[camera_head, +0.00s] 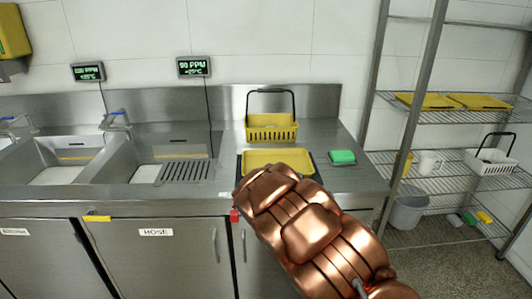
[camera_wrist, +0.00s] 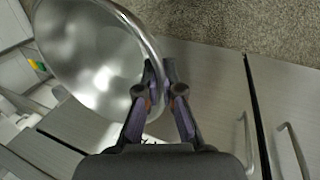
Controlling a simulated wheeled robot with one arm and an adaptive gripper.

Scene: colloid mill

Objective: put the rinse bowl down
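The rinse bowl (camera_wrist: 95,60) is a shiny round metal bowl at the upper left of the wrist view, tilted, with its hollow showing. My gripper (camera_wrist: 159,70) has its two dark fingers on either side of the bowl's rim, close together, pinching it. The bowl hangs clear of any surface that I can see, with cabinet fronts and floor behind it. In the head view my copper-coloured arm covers the front of the counter (camera_head: 345,182), and neither the gripper nor the bowl shows there.
A yellow tray (camera_head: 262,157), a yellow basket (camera_head: 271,127) with a raised handle and a green sponge (camera_head: 342,157) take up the counter. Sinks (camera_head: 66,150) lie left. A wire rack (camera_head: 455,164) stands right, with a grey bucket (camera_head: 408,209) by it. Bare counter shows around the sponge.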

